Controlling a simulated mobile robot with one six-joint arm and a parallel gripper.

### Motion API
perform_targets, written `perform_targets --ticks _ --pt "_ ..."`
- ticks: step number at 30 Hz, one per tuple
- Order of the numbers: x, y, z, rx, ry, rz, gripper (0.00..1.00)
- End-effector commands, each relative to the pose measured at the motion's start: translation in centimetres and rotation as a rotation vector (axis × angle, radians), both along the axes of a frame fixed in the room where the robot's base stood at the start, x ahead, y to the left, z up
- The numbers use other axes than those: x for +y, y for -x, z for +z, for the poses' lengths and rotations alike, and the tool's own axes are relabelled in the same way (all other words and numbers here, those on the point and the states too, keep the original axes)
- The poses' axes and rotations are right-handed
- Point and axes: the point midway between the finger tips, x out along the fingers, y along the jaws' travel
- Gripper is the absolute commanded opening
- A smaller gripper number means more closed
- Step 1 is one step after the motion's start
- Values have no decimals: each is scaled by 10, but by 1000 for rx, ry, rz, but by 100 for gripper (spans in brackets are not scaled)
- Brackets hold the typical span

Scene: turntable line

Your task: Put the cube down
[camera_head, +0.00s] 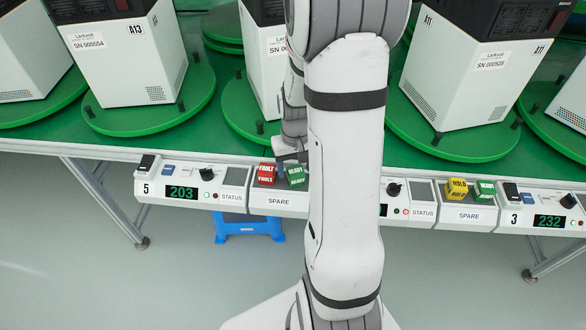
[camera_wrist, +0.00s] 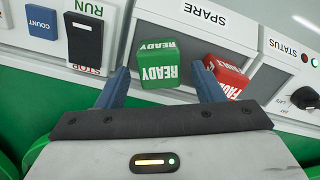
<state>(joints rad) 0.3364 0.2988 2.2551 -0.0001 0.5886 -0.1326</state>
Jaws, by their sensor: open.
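A green cube (camera_head: 296,177) marked READY sits on the SPARE panel (camera_head: 279,203), to the right of a red cube (camera_head: 266,174) marked FAULT. In the wrist view the green cube (camera_wrist: 159,65) lies between my two blue fingers, with visible gaps on both sides. My gripper (camera_wrist: 160,76) is open and holds nothing. The red cube (camera_wrist: 227,76) is just outside the right finger, partly behind it. In the head view my gripper (camera_head: 291,156) is right at the green cube, partly hidden by my arm.
A second SPARE panel (camera_head: 470,216) carries a yellow HOLD cube (camera_head: 456,188) and another green READY cube (camera_head: 485,190). Control boxes with knobs and switches flank the panels. White machines stand on green turntables (camera_head: 150,118) behind. A blue stool (camera_head: 249,227) stands below.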

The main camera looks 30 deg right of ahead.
Motion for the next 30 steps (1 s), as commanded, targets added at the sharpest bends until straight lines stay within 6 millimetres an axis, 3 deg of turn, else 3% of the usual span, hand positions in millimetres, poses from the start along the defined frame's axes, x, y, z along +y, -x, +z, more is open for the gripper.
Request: perform_targets --ticks 9,19,23,30 --pt "0 -1 71 -7 2 1 61" --pt "5 2 109 -8 3 7 61" --pt "29 16 128 -39 11 40 61" --pt "92 74 165 -135 24 139 61"
